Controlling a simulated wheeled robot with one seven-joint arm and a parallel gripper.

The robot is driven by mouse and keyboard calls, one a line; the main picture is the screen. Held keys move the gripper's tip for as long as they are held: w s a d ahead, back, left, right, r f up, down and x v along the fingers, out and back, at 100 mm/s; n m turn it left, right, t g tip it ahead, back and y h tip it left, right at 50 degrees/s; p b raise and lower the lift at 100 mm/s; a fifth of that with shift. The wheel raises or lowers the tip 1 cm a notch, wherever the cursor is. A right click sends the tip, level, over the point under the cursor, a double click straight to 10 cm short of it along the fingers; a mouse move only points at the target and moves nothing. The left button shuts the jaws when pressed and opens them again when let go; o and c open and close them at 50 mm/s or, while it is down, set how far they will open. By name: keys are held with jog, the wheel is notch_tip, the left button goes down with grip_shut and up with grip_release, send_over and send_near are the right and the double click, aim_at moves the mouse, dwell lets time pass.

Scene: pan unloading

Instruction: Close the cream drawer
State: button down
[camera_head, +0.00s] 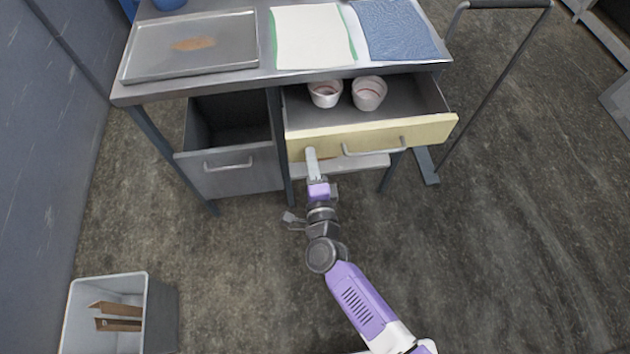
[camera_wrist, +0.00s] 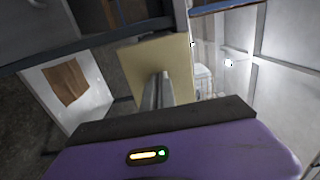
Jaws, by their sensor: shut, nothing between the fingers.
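The cream drawer (camera_head: 372,136) stands pulled out at the right under the metal table. Two pale cups, one on the left (camera_head: 325,94) and one on the right (camera_head: 369,93), sit inside it near its back. My gripper (camera_head: 311,153) is shut and empty, with its fingertips at the left part of the cream front. The cream front also shows in the wrist view (camera_wrist: 150,58), just beyond my shut fingers (camera_wrist: 157,88). I cannot tell whether the fingertips touch it. The drawer's bar handle (camera_head: 374,149) is to the right of my fingers.
A grey drawer (camera_head: 230,168) at the left also stands open. The tabletop holds a metal tray (camera_head: 190,46), a white cloth (camera_head: 312,36) and a blue cloth (camera_head: 394,30). A grey bin (camera_head: 160,310) stands at lower left, and a cart handle (camera_head: 503,62) at right.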

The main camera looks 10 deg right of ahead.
aim_at(303, 116)
jog(key=w+b, duration=0.6)
jog(key=w, duration=1)
jog(key=shift+w+f+b, duration=0.1)
jog(key=shift+w+b, duration=0.3)
jog(key=shift+w, duration=0.25)
jog(key=shift+w+r, duration=0.25)
jog(key=shift+r, duration=0.05)
jog(key=shift+d, duration=0.1)
